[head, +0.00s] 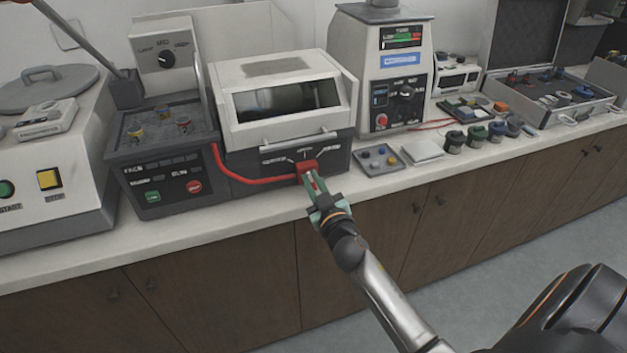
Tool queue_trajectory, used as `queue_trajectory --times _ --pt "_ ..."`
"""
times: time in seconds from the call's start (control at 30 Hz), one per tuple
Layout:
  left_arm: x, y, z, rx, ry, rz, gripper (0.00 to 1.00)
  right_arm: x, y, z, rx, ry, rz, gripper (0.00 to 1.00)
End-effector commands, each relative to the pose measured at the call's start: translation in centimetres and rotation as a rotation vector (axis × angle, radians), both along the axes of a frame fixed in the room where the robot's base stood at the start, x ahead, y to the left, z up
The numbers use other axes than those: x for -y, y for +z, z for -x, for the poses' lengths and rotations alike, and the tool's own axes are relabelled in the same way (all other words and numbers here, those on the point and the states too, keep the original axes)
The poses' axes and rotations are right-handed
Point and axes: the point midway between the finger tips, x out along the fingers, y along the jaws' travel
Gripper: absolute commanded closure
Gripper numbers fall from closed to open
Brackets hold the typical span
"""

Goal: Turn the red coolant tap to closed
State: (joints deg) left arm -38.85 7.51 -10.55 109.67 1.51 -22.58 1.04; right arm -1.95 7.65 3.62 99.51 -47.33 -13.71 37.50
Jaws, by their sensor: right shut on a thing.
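The red coolant tap (306,166) is on the front of the white and dark machine with a window (285,100), below its lid handle. A red hose (240,178) runs to the left from near the tap. Small label marks stand in an arc above the tap; their words are too small to read. My right gripper (312,183) reaches up from below and is shut on the tap, its green fingers at the tap's sides. The fingers hide part of the tap, and I cannot tell its exact setting. My left gripper is not in view.
A grey tray with small parts (379,160) and a white pad (421,151) lie just right of the machine. A control box with green and red buttons (165,185) stands to its left. Several small jars (476,137) stand further right. The counter's front strip is clear.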

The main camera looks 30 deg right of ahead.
Motion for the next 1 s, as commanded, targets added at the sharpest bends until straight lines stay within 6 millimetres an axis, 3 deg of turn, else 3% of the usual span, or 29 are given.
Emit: queue_trajectory --times 0.5,1.0 --pt "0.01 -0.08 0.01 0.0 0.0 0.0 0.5 -0.5 -0.34 -0.11 -0.091 0.0 0.373 1.0" --pt "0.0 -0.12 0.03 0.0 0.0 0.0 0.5 -0.61 -0.44 -0.14 -0.117 -0.001 0.48 1.0"
